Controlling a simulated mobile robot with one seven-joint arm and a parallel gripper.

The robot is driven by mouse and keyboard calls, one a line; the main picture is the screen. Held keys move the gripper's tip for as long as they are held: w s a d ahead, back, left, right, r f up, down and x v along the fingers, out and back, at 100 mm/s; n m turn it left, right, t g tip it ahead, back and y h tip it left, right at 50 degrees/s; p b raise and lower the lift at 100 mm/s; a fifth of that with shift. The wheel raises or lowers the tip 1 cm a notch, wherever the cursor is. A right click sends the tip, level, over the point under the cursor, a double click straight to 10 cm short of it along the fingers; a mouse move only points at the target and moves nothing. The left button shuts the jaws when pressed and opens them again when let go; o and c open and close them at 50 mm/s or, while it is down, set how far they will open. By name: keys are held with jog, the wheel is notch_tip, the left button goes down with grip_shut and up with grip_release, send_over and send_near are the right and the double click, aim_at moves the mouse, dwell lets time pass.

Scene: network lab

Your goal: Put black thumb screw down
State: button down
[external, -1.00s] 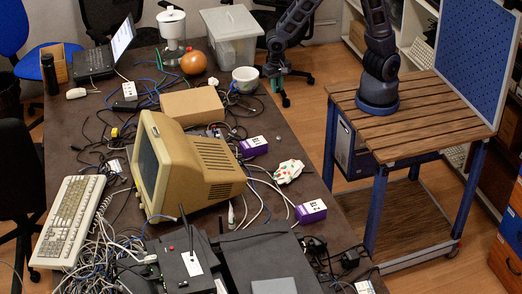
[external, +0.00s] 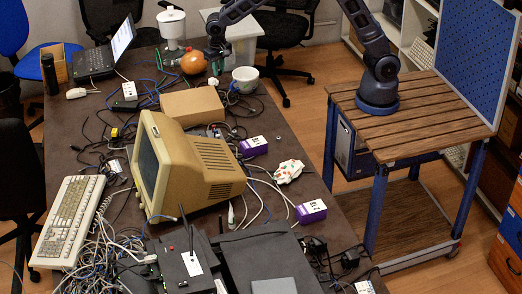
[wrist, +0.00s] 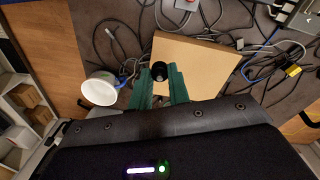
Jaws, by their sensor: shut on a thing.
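The black thumb screw (wrist: 159,70) is a small dark round piece between the green fingertips of my gripper (wrist: 160,82) in the wrist view. My gripper is shut on it and holds it above the table. In the external view my gripper (external: 214,66) hangs over the far right part of the table, between the orange ball and the white bowl. The screw is too small to make out there.
A tan cardboard box (external: 192,103) lies on the table near my gripper. Cables (external: 150,75) cover much of the tabletop. A beige monitor (external: 185,160) stands nearer the camera.

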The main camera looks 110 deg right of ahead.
notch_tip(320, 180, up, 2)
send_over(193, 102)
jog(key=shift+n+y, duration=0.3)
jog(key=shift+n, duration=0.1)
notch_tip(193, 102, down, 20)
jog(key=shift+s+r, duration=0.1)
jog(key=shift+r, duration=0.15)
jog(key=shift+f, duration=0.1)
jog(key=c, duration=1.3)
grip_release()
